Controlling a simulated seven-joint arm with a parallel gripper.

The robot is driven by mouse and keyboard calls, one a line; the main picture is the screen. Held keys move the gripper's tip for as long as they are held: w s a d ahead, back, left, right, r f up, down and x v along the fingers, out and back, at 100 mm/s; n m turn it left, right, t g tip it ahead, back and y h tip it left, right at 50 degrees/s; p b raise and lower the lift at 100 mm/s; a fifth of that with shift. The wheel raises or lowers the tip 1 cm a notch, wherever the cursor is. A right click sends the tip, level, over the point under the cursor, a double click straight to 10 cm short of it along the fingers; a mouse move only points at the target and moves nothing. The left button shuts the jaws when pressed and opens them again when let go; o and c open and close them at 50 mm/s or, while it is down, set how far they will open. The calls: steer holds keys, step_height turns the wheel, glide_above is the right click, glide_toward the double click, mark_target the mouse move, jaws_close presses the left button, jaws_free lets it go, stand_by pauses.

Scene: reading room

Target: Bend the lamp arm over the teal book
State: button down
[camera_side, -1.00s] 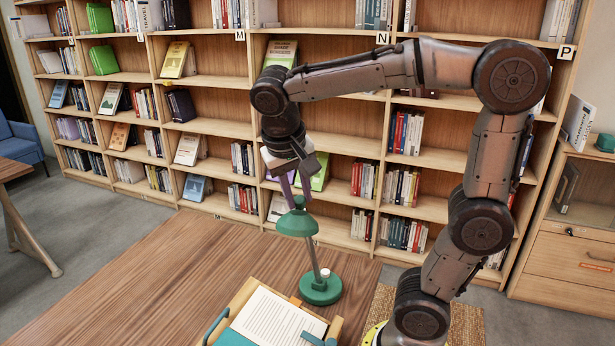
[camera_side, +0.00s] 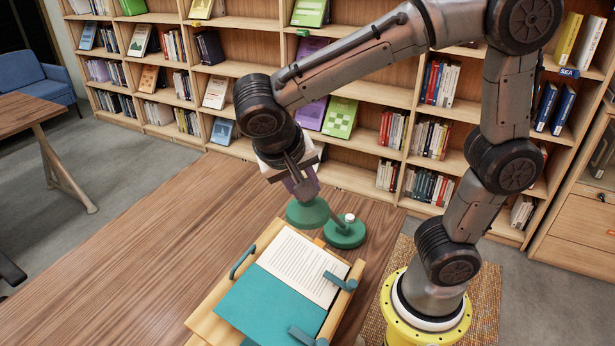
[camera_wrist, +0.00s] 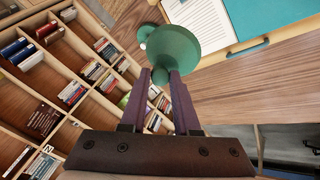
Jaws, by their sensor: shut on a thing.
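The green desk lamp has a round shade (camera_side: 307,212) and a round base (camera_side: 344,232) on the wooden table. My gripper (camera_side: 304,192) is shut on the top of the lamp head, with the shade below its fingers. In the wrist view the lamp shade (camera_wrist: 173,52) shows just beyond the purple fingers of my gripper (camera_wrist: 166,80). The teal book (camera_side: 272,304) lies open on a wooden book stand (camera_side: 222,311), with a printed white page on its far side. The shade is beside the far edge of the page, between it and my gripper. The lamp's stem is mostly hidden.
Blue-grey clips (camera_side: 336,281) hold the book on its stand. Bare wooden table (camera_side: 165,260) lies to the left. Tall bookshelves (camera_side: 350,140) stand behind the table. A blue armchair (camera_side: 42,82) is at the far left.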

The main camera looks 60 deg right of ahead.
steer(key=shift+a+f, duration=0.1)
steer(key=c, duration=0.7)
jaws_free()
steer(key=shift+o, duration=0.2)
steer(key=v, duration=1.3)
steer(key=shift+a+r, duration=0.2)
steer(key=shift+r, duration=0.15)
